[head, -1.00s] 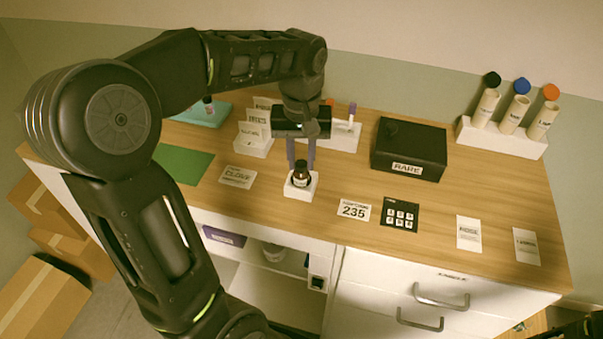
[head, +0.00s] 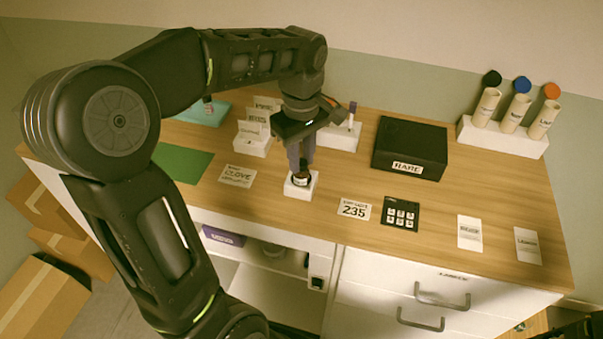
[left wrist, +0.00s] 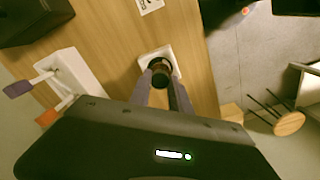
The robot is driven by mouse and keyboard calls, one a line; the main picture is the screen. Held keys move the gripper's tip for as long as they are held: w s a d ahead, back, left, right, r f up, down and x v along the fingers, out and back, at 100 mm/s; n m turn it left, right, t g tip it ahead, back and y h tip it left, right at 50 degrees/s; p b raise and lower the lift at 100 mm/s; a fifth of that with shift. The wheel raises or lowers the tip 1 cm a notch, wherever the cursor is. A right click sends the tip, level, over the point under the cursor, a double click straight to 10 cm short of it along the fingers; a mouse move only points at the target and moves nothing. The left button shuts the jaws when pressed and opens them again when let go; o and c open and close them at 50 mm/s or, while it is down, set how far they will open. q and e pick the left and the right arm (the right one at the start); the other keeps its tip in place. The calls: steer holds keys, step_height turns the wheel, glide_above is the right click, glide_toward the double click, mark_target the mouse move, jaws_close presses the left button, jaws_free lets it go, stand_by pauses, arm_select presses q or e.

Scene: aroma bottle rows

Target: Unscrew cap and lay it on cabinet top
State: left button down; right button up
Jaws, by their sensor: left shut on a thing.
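A small dark bottle (head: 300,180) with a dark cap stands upright in a white square holder (head: 298,192) near the front of the cabinet top (head: 330,190). My left gripper (head: 301,168) points down over it, its fingers shut on the cap. In the left wrist view the bottle's dark cap (left wrist: 160,67) shows between the fingertips (left wrist: 161,84), above the white holder (left wrist: 172,54). The gripper hides part of the cap, so I cannot tell how loose it is. My right gripper is not in view.
A black box marked RARE (head: 408,148) stands to the right. A number card (head: 354,209) and a black keypad card (head: 400,213) lie right of the holder. A white rack with tubes (head: 503,135) stands at the back right. Bare wood lies between them.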

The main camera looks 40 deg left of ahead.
arm_select(q)
steer(key=n, duration=0.5)
steer(key=shift+n, duration=0.3)
steer(key=n, duration=0.4)
steer(key=shift+n, duration=0.3)
steer(key=c, duration=1.3)
jaws_free()
